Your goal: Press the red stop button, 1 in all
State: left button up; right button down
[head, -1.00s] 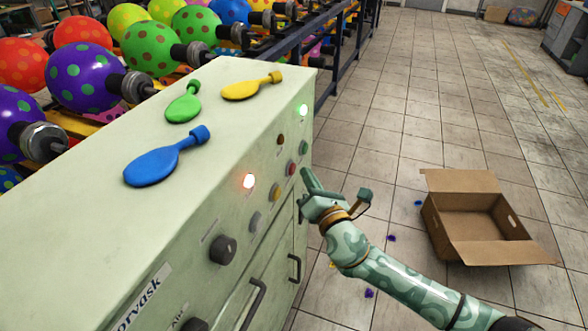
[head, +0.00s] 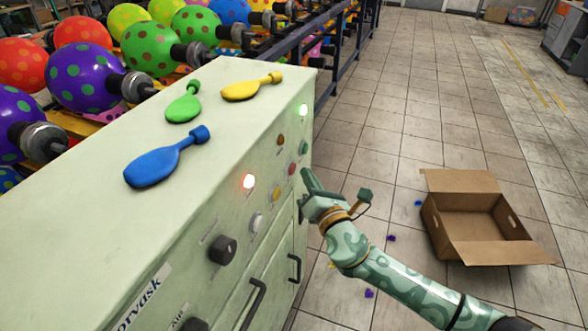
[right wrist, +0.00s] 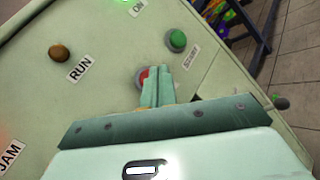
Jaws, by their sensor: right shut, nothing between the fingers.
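The red stop button (head: 291,168) is on the front of the pale green cabinet (head: 90,200), just below a green button (head: 304,147). My right gripper (head: 307,176) is close to the panel beside the red button, its fingers shut and empty. In the right wrist view the red button (right wrist: 143,76) shows at the left of the shut fingertips (right wrist: 158,80), which hide part of it. I cannot tell whether they touch it. My left gripper is not in view.
The panel also has a dark RUN lamp (right wrist: 59,52), a lit green lamp (head: 303,109), a lit orange-red lamp (head: 249,181) and a black knob (head: 223,249). Flat balloons lie on the cabinet top. An open cardboard box (head: 470,220) stands on the floor at right.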

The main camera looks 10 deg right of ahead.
jog(key=shift+w+a, duration=0.1)
jog(key=shift+a, duration=0.05)
dwell(0.7)
jog(key=shift+w+a, duration=0.15)
jog(key=shift+a, duration=0.05)
jog(key=shift+w+a, duration=0.3)
jog(key=shift+a, duration=0.15)
dwell(0.8)
jog(key=shift+d, duration=0.1)
jog(key=shift+s+d, duration=0.55)
jog(key=shift+d, duration=0.15)
jog(key=shift+s+d, duration=0.7)
jog(key=shift+d, duration=0.35)
jog(key=shift+s+d, duration=0.7)
jog(key=shift+d, duration=0.3)
